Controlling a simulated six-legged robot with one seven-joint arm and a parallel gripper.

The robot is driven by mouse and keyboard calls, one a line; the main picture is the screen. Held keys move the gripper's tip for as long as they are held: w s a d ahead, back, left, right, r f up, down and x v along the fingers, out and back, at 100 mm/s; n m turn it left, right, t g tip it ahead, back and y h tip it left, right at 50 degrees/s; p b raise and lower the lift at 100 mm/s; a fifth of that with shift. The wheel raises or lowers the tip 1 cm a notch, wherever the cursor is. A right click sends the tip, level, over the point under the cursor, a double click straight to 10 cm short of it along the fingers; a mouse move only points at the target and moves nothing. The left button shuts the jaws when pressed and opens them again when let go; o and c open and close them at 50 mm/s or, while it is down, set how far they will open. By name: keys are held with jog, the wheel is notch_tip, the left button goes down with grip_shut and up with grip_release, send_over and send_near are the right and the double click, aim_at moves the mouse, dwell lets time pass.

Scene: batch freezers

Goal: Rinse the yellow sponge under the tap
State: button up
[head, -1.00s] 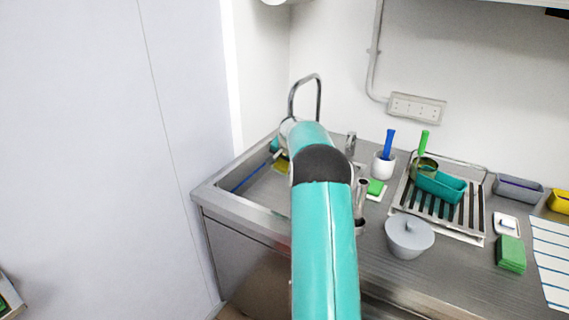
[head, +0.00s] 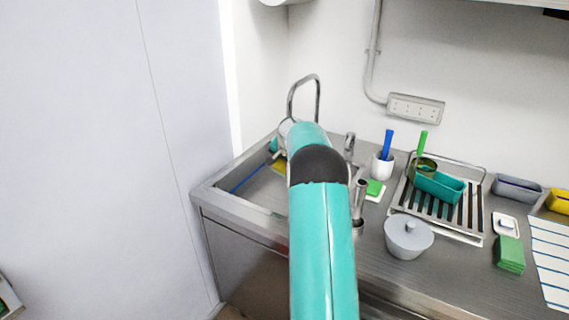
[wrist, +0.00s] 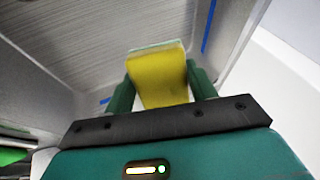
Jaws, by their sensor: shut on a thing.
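The yellow sponge (wrist: 158,78) is between the two green fingers of my gripper (wrist: 160,88) in the wrist view, and the gripper is shut on it. A pale layer shows along its far edge. In the head view a small yellow part of the sponge (head: 279,166) shows beside my arm, over the sink basin (head: 262,190). The tap (head: 305,82) is a tall curved metal spout behind the sink. My arm hides its base and much of the basin, so I cannot tell if the sponge is right under the outlet. No water is visible.
A blue rod (head: 248,178) lies in the sink. A wall stands close on the left.

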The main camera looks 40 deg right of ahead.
jog(key=shift+d, duration=0.1)
jog(key=shift+s+d, duration=0.2)
jog(key=shift+d, duration=0.05)
jog(key=shift+w+a, duration=0.1)
jog(key=shift+a, duration=0.1)
dwell(0.4)
jog(key=shift+w+a, duration=0.1)
jog(key=shift+a, duration=0.05)
jog(key=s+a, duration=0.4)
jog(key=s, duration=0.4)
jog(key=shift+a, duration=0.2)
dwell(0.6)
dwell(0.8)
